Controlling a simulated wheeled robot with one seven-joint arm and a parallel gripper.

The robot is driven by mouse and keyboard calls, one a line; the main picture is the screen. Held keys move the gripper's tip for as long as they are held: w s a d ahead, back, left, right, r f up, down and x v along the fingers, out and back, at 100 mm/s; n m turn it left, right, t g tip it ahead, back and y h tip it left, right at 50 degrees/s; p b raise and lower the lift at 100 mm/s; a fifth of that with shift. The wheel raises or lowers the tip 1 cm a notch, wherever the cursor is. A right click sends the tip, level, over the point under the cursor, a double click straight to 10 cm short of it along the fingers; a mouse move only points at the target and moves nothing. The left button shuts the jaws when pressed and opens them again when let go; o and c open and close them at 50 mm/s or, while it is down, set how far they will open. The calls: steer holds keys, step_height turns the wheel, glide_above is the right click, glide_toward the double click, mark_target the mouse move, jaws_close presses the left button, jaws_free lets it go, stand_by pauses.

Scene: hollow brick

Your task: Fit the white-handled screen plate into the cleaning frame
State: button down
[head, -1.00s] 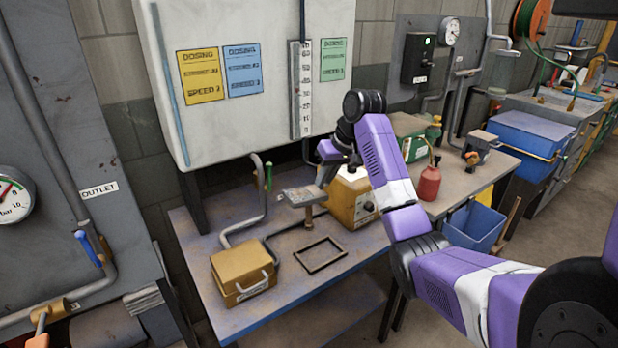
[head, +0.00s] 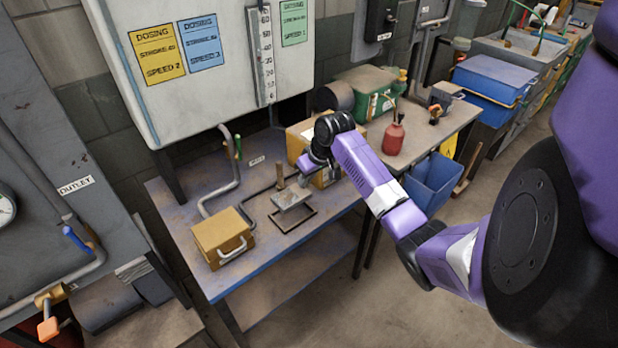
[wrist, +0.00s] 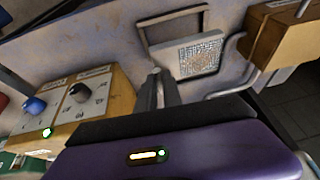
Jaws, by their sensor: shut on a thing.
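The screen plate (head: 291,198) is grey with a speckled mesh face, which shows in the wrist view (wrist: 201,57). My gripper (head: 306,178) is shut on it, at the plate's back right; the fingers also show in the wrist view (wrist: 159,88). The cleaning frame (head: 297,226) is a thin dark rectangle lying on the bench, also in the wrist view (wrist: 174,14). The plate overlaps the frame's back side in the head view. I cannot tell whether it touches the frame.
A tan box (head: 222,236) with a pale handle stands left of the frame. A brown post (head: 281,174) and a bent grey pipe (head: 226,185) are behind. A yellow box with knobs (wrist: 85,95) stands to the right in the head view. The bench front (head: 262,262) is clear.

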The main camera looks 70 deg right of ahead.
mark_target(306, 189)
steer(key=shift+f+b, duration=2.3)
steer(key=shift+f, duration=0.25)
steer(key=shift+r, duration=0.1)
steer(key=shift+f+b, duration=0.5)
steer(key=shift+f, duration=0.7)
steer(key=c, duration=1.4)
jaws_free()
